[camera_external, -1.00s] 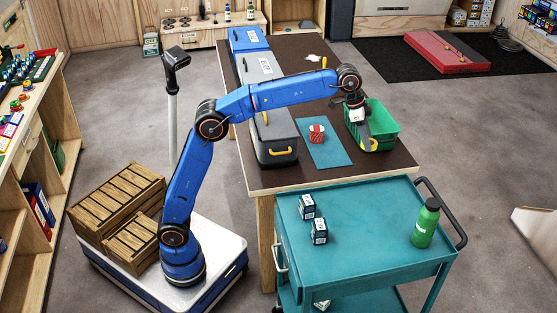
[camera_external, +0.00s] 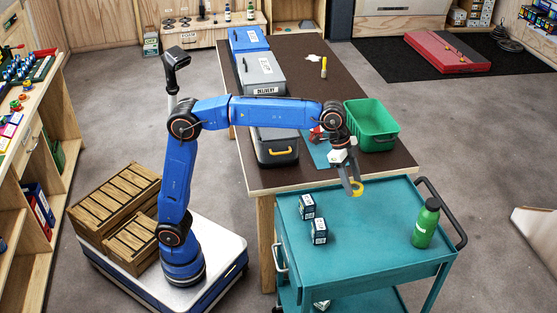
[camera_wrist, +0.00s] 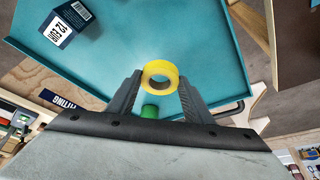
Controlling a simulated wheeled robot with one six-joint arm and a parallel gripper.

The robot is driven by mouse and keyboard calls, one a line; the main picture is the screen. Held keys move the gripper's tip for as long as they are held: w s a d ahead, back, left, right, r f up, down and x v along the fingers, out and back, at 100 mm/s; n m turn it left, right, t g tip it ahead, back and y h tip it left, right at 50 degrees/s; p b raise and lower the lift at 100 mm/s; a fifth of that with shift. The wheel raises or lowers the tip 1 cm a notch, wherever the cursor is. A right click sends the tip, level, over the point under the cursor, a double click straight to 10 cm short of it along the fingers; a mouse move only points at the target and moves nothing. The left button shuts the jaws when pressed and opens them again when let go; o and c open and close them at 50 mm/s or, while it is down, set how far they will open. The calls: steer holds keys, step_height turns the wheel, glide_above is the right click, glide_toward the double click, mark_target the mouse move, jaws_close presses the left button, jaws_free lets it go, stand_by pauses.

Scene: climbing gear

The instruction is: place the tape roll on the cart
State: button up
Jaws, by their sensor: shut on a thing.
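The yellow tape roll (camera_external: 357,189) is held between the fingertips of my gripper (camera_external: 352,187). In the wrist view the roll (camera_wrist: 160,77) sits between the two dark fingers, which are shut on it, with its hole visible. My gripper points down over the back part of the teal cart (camera_external: 365,235), and the roll appears to be above its top. The cart top also fills much of the wrist view (camera_wrist: 195,35). The exact height of the roll above the cart is hard to tell.
Small dark blue boxes (camera_external: 319,231) stand on the cart's left side, and a green bottle (camera_external: 426,223) stands at its right. The cart's middle is clear.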

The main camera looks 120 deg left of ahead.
step_height(320, 180, down, 10)
steer(key=shift+r, duration=0.1)
stand_by(0.4)
steer(key=o, duration=1)
steer(key=v, duration=1.2)
